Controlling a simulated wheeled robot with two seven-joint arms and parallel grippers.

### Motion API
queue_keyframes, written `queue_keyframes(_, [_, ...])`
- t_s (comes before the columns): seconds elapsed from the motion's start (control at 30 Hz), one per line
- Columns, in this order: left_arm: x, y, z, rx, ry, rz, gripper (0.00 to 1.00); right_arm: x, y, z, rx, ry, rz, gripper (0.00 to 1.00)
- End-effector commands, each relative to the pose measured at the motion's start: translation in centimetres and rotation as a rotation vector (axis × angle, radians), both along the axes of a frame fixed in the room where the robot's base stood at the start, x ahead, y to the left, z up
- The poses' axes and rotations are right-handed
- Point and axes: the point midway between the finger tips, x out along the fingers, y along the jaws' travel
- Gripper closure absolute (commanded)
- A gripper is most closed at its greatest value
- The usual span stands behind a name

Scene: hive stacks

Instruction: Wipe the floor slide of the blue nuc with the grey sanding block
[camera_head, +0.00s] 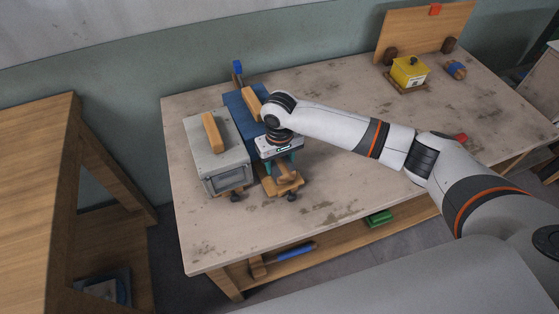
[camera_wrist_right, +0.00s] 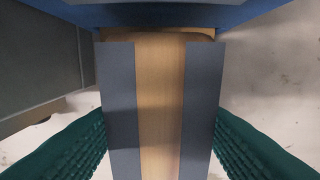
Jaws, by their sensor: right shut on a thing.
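The blue nuc (camera_head: 238,108) stands on the table with a wooden bar on its lid; its wall also shows in the right wrist view (camera_wrist_right: 160,12). Its wooden floor slide (camera_head: 267,187) sticks out at the front, low against the box. My right gripper (camera_head: 281,160), with teal fingers, points down over the slide, just in front of the nuc. It is shut on the sanding block; in the right wrist view grey faces (camera_wrist_right: 204,110) flank a wooden strip between the fingers. The block's underside is hidden, so I cannot tell whether it touches the slide. My left gripper is out of view.
A grey nuc (camera_head: 210,160) stands close on the left of the blue one. A yellow box (camera_head: 410,72), a blue-and-wood block (camera_head: 456,69) and a red item (camera_head: 461,138) are farther right. A green block (camera_head: 379,218) lies on the lower shelf. The table's front middle is clear.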

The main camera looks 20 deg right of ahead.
Motion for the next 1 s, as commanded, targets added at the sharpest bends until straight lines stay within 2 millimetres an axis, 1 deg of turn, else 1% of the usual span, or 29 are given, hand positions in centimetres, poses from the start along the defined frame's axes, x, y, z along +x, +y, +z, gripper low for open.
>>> queue_keyframes(1.0, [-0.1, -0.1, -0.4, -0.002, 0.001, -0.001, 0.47, 0.0, 0.0, -1.9, 0.001, 0.000, 0.000, 0.68])
